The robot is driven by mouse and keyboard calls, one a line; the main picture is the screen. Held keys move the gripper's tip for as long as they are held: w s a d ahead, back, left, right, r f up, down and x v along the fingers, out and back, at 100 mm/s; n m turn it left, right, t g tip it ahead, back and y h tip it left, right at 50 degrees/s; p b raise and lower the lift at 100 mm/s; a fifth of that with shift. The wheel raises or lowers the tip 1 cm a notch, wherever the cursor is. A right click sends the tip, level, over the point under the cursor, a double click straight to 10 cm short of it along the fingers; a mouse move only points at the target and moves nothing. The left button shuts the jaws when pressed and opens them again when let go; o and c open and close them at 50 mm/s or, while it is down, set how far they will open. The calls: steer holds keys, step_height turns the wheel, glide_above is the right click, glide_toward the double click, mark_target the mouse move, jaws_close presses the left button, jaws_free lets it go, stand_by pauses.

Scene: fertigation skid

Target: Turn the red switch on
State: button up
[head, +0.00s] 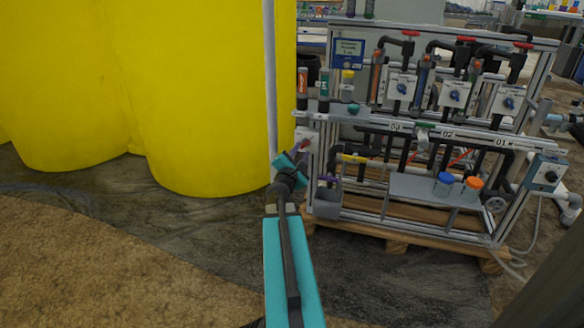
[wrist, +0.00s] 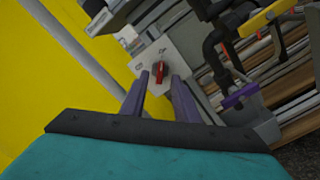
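The red switch (wrist: 161,71) is a small red handle on a pale grey box (wrist: 178,57) at the left end of the skid. In the head view the red switch (head: 305,144) is a small red spot beside my gripper (head: 300,149). In the wrist view my gripper (wrist: 160,78) has two purple fingers held apart, with a clear gap between them. The red switch shows between and just beyond the fingertips. Nothing is held. I cannot tell whether a fingertip touches the switch.
Large yellow tanks (head: 200,90) stand close on the left. The skid frame (head: 420,220) holds pipes, blue-knobbed boxes (head: 402,88) and a yellow-handled valve (head: 354,158). A purple-handled valve (wrist: 241,95) lies right of the fingers. Open floor (head: 120,260) is at the front left.

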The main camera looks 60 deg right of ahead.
steer(key=p+v, duration=0.2)
steer(key=shift+s+a+r, duration=0.1)
steer(key=shift+a, duration=0.25)
steer(key=a+p, duration=0.1)
steer(key=p, duration=0.2)
steer(key=shift+s+a+p, duration=0.1)
steer(key=shift+s+p, duration=0.1)
steer(key=shift+p, duration=0.1)
steer(key=shift+s+a+p, duration=0.1)
steer(key=shift+a+p, duration=0.2)
steer(key=shift+p, duration=0.6)
steer(key=shift+p+v, duration=2.9)
steer(key=shift+p, duration=2.7)
steer(key=shift+a, duration=0.1)
